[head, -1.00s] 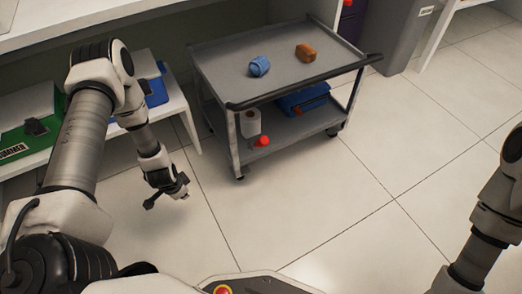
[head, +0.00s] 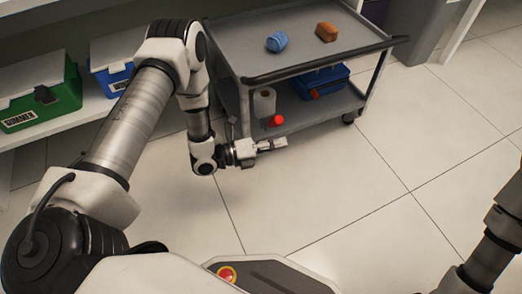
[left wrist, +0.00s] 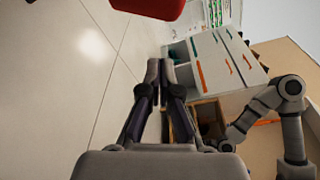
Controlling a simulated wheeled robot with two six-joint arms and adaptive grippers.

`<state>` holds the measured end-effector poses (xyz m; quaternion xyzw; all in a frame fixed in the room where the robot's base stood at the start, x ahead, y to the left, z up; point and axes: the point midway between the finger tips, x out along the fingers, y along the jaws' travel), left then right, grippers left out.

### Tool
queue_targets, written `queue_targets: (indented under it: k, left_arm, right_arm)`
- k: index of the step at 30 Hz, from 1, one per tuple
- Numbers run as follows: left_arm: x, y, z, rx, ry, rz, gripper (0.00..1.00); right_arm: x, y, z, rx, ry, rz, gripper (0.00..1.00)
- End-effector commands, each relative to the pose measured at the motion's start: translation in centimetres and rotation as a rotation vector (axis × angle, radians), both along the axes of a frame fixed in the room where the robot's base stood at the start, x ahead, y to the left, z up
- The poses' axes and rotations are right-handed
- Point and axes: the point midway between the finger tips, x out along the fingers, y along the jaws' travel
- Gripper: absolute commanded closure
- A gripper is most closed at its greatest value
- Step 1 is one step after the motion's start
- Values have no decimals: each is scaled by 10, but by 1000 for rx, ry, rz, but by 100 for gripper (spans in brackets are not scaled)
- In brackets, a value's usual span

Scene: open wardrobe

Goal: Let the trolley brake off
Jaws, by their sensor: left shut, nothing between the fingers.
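The grey trolley (head: 300,55) stands at the upper middle of the head view. A red piece (head: 275,121), which looks like its brake, sits at the front edge of the lower shelf. My left gripper (head: 282,143) is shut and empty, just in front of and below the red piece in the head view, with a small gap showing. In the left wrist view a red part (left wrist: 148,6) is at the top, beyond the closed fingertips (left wrist: 160,64) and mostly cut off by the frame. My right gripper is out of the head view; only its arm shows at the right edge.
On the trolley top lie a blue roll (head: 277,42) and a brown block (head: 326,32). The lower shelf holds a white paper roll (head: 264,101) and a blue case (head: 318,82). Green (head: 40,98) and blue (head: 111,79) boxes stand on a shelf at left. The floor in front is clear.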

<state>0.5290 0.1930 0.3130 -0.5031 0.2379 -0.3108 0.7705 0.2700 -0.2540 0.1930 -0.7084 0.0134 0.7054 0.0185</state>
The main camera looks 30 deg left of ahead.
Motion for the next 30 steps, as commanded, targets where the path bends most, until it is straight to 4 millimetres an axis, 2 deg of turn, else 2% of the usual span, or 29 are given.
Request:
queue_targets:
  k: [1, 3, 6, 11, 20, 23, 27, 30]
  left_arm:
    - [8, -9, -7, 1, -3, -5, 100]
    - [18, -13, -5, 0, -4, 1, 100]
    - [24, 6, 5, -1, -4, 7, 100]
    - [30, 18, 12, -1, 0, 3, 100]
    - [30, 20, 14, 0, 2, 2, 100]
    - [31, 20, 17, 0, 2, 2, 100]
    - [34, 25, 29, 0, 2, 2, 100]
    - [37, 28, 30, 0, 2, 2, 100]
  right_arm:
    - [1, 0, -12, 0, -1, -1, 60]
    - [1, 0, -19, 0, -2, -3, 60]
    - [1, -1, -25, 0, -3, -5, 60]
    - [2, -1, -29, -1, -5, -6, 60]
    - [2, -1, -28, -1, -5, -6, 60]
    - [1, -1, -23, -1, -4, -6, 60]
    - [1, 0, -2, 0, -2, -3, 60]
    - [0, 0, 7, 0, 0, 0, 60]
